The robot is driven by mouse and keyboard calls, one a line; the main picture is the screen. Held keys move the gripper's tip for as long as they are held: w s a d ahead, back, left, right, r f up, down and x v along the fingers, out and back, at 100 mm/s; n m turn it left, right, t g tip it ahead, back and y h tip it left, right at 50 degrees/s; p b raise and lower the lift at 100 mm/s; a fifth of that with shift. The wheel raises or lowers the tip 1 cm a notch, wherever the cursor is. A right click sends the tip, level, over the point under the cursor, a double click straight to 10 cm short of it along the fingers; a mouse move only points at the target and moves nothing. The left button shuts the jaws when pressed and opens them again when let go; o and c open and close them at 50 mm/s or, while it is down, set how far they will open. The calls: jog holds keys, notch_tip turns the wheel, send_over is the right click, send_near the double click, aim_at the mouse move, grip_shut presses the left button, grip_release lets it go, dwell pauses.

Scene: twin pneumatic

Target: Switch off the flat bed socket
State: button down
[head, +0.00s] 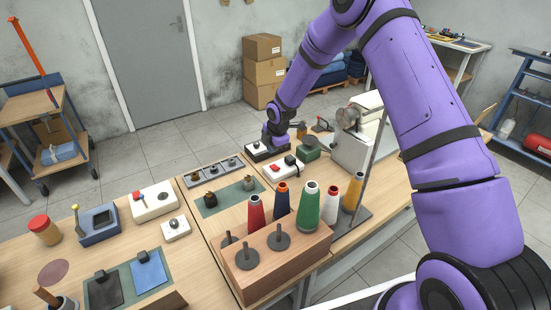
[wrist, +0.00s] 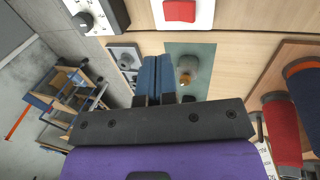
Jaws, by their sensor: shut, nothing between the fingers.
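A white socket box (head: 283,172) with a red switch and a black part on top stands on the right-hand table. Another white box (head: 153,204) with a red part sits on the left table. No label is readable, so I cannot tell which is the flat bed socket. My gripper (wrist: 157,62) is shut and empty, its blue fingers side by side, apart from the red switch in the wrist picture. In the head view its fingertips are hidden near the black-sided box.
The black-sided box (head: 261,153) with a knob stands behind the socket box. A grey strip with knobs (head: 213,171) and a green mat (head: 212,207) lie nearby. Thread spools (head: 308,206) on a wooden block (head: 265,271) stand in front. A white machine (head: 351,152) stands right.

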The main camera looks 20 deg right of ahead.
notch_tip(320, 180, up, 6)
jog(key=shift+d+r, duration=0.15)
dwell(0.4)
jog(key=s+d+r+m+h, duration=0.1)
jog(key=s+d+r+m, duration=0.15)
jog(key=s+r, duration=0.5)
jog(key=s+d+r+m+t, duration=0.15)
jog(key=s+r+m, duration=0.3)
jog(key=r, duration=0.65)
jog(key=s+d+r+m+h, duration=0.1)
jog(key=s+d+r+m, duration=0.2)
jog(key=s+r, duration=0.5)
jog(key=s+d+r+m, duration=0.1)
jog(key=s+r+m, duration=0.2)
jog(key=s, duration=1)
jog(key=s+d+r+m, duration=0.1)
jog(key=s+r+m, duration=0.2)
jog(key=s+m, duration=0.5)
jog(key=shift+s+d+r+m+y, duration=0.2)
jog(key=shift+s+d+m+y, duration=0.15)
jog(key=shift+s, duration=2.6)
jog(key=shift+a+t, duration=0.1)
jog(key=shift+t, duration=0.15)
